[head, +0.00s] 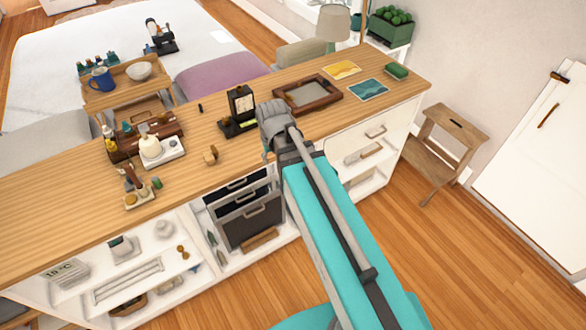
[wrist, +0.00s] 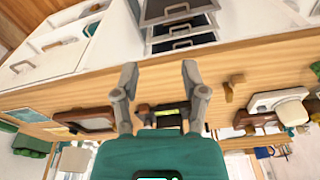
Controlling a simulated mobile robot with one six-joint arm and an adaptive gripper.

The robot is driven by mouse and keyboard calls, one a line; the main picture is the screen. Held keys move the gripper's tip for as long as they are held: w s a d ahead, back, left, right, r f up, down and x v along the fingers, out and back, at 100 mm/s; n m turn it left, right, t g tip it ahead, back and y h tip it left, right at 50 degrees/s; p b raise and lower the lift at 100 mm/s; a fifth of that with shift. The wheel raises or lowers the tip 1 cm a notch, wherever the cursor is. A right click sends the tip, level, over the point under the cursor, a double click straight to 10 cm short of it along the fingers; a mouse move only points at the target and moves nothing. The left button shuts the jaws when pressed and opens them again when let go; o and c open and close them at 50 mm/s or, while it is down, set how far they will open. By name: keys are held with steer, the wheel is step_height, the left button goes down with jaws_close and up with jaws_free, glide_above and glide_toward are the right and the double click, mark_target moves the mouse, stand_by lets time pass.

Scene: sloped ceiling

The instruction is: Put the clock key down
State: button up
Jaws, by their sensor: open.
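My gripper (wrist: 159,72) is open in the wrist view, its two fingers spread wide over the wooden counter (wrist: 270,65). I see nothing held between them. In the head view my gripper sits just right of a small dark clock (head: 242,104) on a black base; its fingertips are hidden there by the arm. I cannot make out a clock key for certain. A small tan wooden piece (head: 210,155) stands on the counter left of my gripper, and it also shows in the wrist view (wrist: 232,88). A tiny black item (head: 200,107) lies behind it.
A white device (head: 162,152) and a tool stand (head: 139,199) are at the left. Counter around the tan piece is bare.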

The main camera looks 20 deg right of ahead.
steer(key=s+d+g, duration=0.1)
steer(key=s+d, duration=0.3)
steer(key=s, duration=0.2)
steer(key=shift+d+m, duration=0.3)
steer(key=shift+m, duration=0.1)
steer(key=shift+s, duration=0.1)
stand_by(0.6)
